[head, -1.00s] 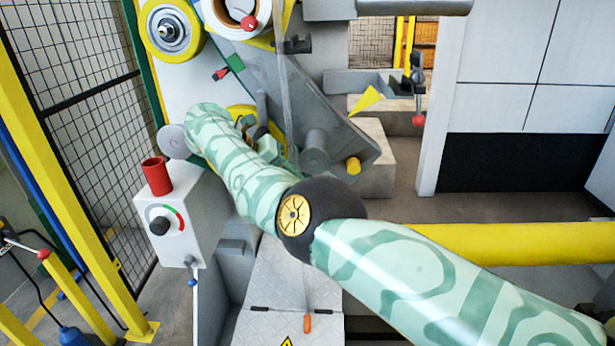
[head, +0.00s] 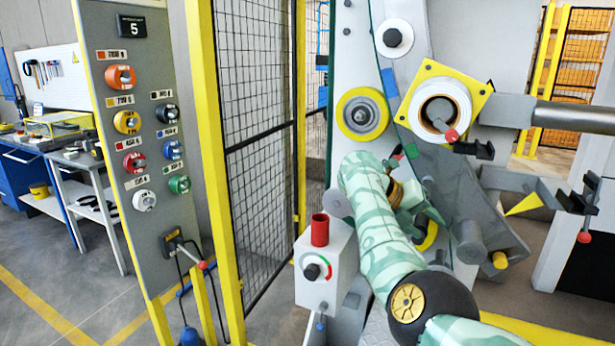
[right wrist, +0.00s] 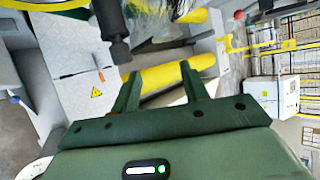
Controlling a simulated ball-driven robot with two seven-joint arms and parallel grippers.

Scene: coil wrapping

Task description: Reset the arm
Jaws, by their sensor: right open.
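My right arm, in green camouflage, comes into the head view from the lower right and reaches up to the wrapping machine (head: 480,215). My right gripper lies at the arm's far end in the head view, mostly hidden behind my own wrist. In the right wrist view my right gripper (right wrist: 158,85) shows two green fingers standing apart with nothing between them. Yellow rollers or bars (right wrist: 175,72) lie behind the fingertips. I cannot tell how far off they are. My left gripper is not in view.
A white control box (head: 325,270) with a red cylinder (head: 320,229) stands left of my arm. A mesh fence (head: 262,150) and a panel of coloured rolls (head: 130,45) stand further left. A workbench (head: 75,160) is at the far left. Floor (head: 60,300) is clear there.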

